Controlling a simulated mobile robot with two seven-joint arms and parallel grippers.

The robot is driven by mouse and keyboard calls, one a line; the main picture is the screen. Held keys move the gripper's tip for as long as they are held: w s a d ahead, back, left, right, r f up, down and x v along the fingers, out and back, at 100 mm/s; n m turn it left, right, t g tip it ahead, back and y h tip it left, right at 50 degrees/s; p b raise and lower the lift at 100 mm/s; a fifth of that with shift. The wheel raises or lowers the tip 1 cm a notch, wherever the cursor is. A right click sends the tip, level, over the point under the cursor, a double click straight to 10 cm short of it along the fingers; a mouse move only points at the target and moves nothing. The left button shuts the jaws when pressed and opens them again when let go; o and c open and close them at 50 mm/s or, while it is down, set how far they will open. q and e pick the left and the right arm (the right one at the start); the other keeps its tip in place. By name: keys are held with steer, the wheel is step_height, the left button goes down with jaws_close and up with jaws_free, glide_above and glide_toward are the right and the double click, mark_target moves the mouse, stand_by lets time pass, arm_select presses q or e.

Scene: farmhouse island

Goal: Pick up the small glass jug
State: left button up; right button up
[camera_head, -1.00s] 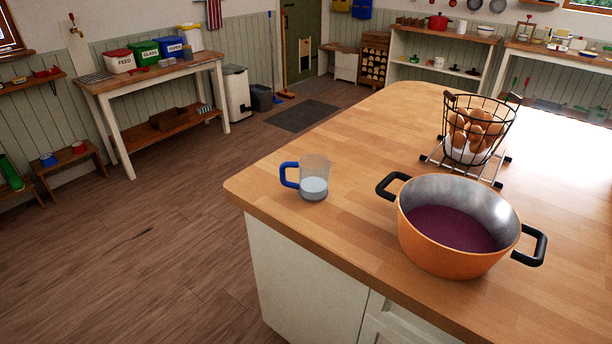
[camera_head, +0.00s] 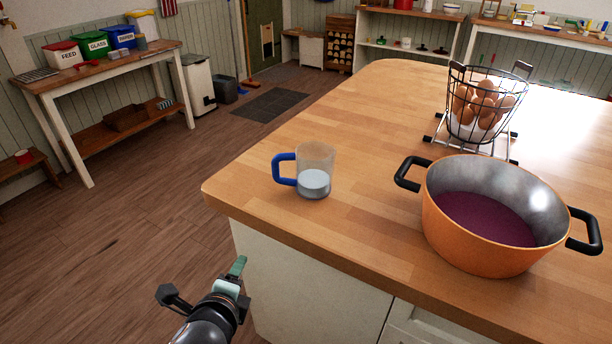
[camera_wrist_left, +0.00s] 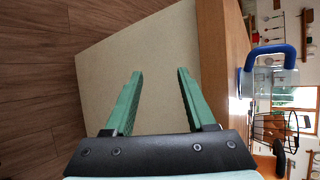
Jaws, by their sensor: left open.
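The small glass jug (camera_head: 315,170) stands upright on the wooden island top, near its left corner. It is clear, holds a little pale liquid or has a pale base, and its blue handle (camera_head: 284,169) points left. My left gripper (camera_head: 238,268) is below and left of the jug, in front of the island's side, apart from the jug. In the left wrist view my left gripper (camera_wrist_left: 158,75) is open and empty, with green fingers facing the island's pale side panel. The jug (camera_wrist_left: 268,82) shows sideways at the right there. My right gripper is not in view.
An orange pot (camera_head: 480,238) with dark contents and black handles stands right of the jug. A wire egg basket (camera_head: 484,108) is behind it on a metal rack. The island top (camera_head: 390,120) is clear behind the jug. The island edge (camera_head: 290,235) lies between my left gripper and the jug.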

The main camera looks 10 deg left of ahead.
arm_select(q)
steer(key=w+d+r+m+t, duration=0.2)
steer(key=w+r+m+t, duration=0.1)
steer(key=w+r+m, duration=0.4)
steer(key=m+t+h, duration=0.1)
steer(key=m+t, duration=0.2)
steer(key=m, duration=0.6)
glide_toward(275, 173)
steer(key=w, duration=0.5)
steer(key=shift+a+r, duration=0.15)
steer(key=shift+a, duration=0.2)
steer(key=shift+w+f+b, duration=0.15)
steer(key=shift+w+b, duration=0.1)
steer(key=shift+w, duration=1.25)
steer(key=shift+w+f+b, duration=0.15)
steer(key=shift+w+b, duration=0.05)
steer(key=shift+w, duration=1.3)
steer(key=shift+c, duration=0.2)
jaws_close()
